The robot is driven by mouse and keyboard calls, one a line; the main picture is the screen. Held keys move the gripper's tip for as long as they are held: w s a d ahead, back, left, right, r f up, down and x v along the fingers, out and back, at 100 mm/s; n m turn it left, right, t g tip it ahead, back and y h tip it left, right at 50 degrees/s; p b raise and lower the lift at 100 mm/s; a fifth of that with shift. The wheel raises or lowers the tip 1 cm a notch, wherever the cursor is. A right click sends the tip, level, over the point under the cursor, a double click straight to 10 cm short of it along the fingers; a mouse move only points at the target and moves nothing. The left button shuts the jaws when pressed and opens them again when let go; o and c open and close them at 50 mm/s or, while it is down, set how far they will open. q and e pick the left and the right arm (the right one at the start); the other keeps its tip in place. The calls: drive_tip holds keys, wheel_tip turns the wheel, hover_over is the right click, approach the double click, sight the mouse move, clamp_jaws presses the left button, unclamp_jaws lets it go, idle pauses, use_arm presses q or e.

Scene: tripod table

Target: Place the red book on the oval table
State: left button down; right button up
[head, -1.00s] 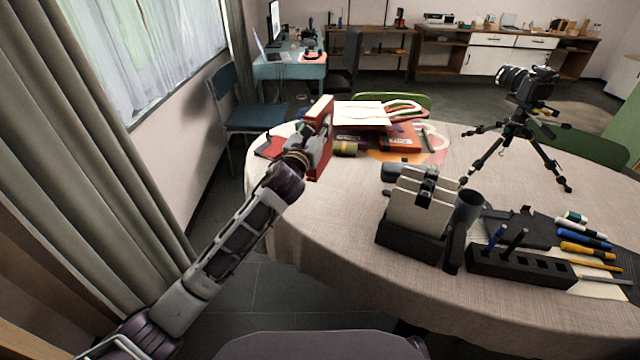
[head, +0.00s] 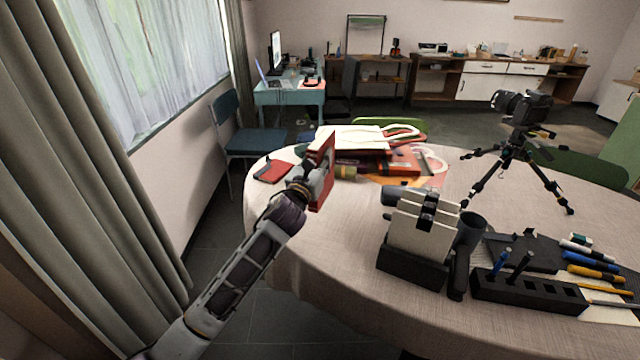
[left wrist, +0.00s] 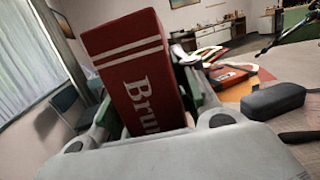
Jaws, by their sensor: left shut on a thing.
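A red book (head: 322,172) stands upright in my left gripper (head: 314,182), over the left part of the oval table (head: 330,240) with its pale cloth. In the left wrist view the book (left wrist: 135,70) shows its red spine with white stripes and lettering, held between the fingers of my left gripper (left wrist: 145,110). The fingers are shut on it. I cannot tell whether the book's lower edge touches the cloth. My right gripper is not in view.
A small red item (head: 273,171) lies at the table's left edge. A stack of books and papers (head: 375,150) is behind the held book. A camera on a tripod (head: 520,130), a card holder (head: 420,240) and a pen block (head: 525,290) stand to the right.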

use_arm(q)
drive_tip(key=shift+f+b, duration=0.4)
drive_tip(key=shift+f, duration=1.1)
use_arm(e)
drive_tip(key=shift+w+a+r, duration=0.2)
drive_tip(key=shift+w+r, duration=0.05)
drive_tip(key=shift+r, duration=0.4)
use_arm(q)
wheel_tip(320, 180, down, 3)
drive_tip(key=shift+f+b, duration=0.2)
drive_tip(key=shift+b, duration=0.4)
drive_tip(key=shift+f, duration=0.15)
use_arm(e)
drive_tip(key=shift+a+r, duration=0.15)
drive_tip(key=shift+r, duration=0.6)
